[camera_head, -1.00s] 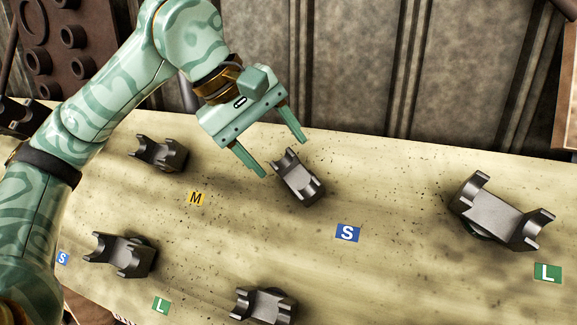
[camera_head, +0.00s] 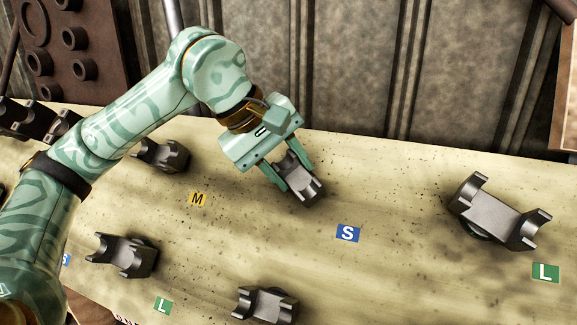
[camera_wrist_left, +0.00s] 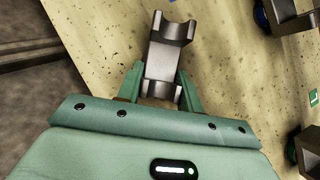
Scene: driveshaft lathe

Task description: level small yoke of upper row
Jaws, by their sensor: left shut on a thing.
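The small yoke of the upper row (camera_head: 303,184) is a dark grey metal cradle beside the blue S label (camera_head: 348,233) on the panel. It sits tilted, its long side running from upper left to lower right in the head view. My left gripper (camera_head: 295,178) is shut on it, one finger on each side. In the left wrist view the yoke (camera_wrist_left: 168,55) stands up between the green fingers, its forked end free; its near end is partly hidden by the gripper body. My right gripper is not in view.
A large yoke (camera_head: 497,213) sits at right near a green L label (camera_head: 546,272). Lower yokes (camera_head: 124,255) and (camera_head: 265,304) line the front. The panel between them is clear.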

